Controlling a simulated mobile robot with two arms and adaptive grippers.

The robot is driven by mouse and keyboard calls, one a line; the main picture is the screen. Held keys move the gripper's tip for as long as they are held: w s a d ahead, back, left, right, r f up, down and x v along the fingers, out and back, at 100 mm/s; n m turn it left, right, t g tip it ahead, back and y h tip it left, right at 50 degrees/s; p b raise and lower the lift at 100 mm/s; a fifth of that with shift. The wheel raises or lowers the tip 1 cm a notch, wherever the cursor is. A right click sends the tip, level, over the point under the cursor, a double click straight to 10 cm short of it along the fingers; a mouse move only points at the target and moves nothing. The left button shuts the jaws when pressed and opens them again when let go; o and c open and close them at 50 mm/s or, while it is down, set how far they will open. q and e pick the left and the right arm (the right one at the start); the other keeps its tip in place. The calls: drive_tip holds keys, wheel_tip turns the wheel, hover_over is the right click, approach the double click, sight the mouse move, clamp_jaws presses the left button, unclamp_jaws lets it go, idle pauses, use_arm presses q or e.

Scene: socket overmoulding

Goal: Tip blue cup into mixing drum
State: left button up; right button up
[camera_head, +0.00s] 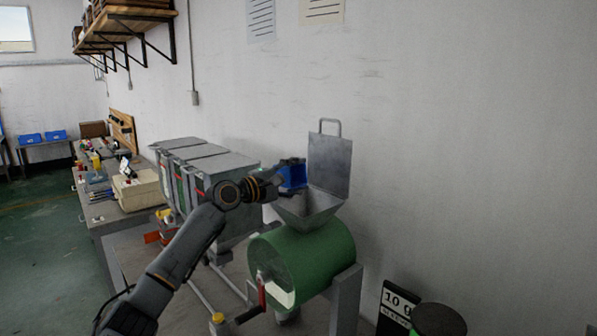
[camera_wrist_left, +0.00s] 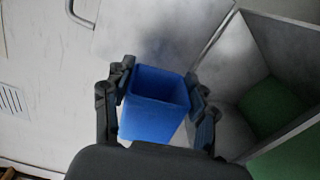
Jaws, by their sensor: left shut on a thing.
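The blue cup (camera_head: 291,178) is held by my left gripper (camera_head: 281,177), just above and left of the drum's hopper. In the left wrist view the blue cup (camera_wrist_left: 156,103) sits between the two fingers of my left gripper (camera_wrist_left: 158,100), its square opening showing. No contents can be made out in it. The green mixing drum (camera_head: 318,258) lies on its side on a metal stand. Its grey funnel hopper (camera_head: 308,207) is open on top, with the hinged lid (camera_head: 329,165) raised behind it. In the left wrist view the hopper (camera_wrist_left: 232,130) is right of the cup. My right gripper is out of view.
Grey lidded bins (camera_head: 228,170) stand left of the drum. A crank with a red handle (camera_head: 262,292) is on the drum's front. A 10 g sign (camera_head: 398,303) and a dark round-topped container (camera_head: 438,320) stand at lower right. The wall is close behind.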

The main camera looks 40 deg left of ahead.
use_arm(q)
drive_tip(key=shift+a+r+n+p, duration=0.15)
drive_tip(key=shift+r+n+p, duration=0.1)
drive_tip(key=shift+n+p, duration=0.2)
drive_tip(key=shift+f+n, duration=0.1)
drive_tip(key=shift+n, duration=0.25)
drive_tip(key=shift+a+f, duration=0.1)
drive_tip(key=shift+f, duration=0.05)
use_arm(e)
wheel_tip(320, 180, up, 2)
use_arm(q)
drive_tip(key=a+n+p, duration=0.1)
drive_tip(key=n+p, duration=0.1)
drive_tip(key=shift+w+a+p, duration=0.1)
drive_tip(key=shift+a+p, duration=0.1)
drive_tip(key=shift+p, duration=0.15)
drive_tip(key=shift+a+n+p, duration=0.25)
drive_tip(key=shift+n+p, duration=0.05)
drive_tip(key=shift+n, duration=0.2)
drive_tip(key=shift+f, duration=0.15)
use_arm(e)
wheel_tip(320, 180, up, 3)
use_arm(q)
drive_tip(key=shift+a, duration=0.1)
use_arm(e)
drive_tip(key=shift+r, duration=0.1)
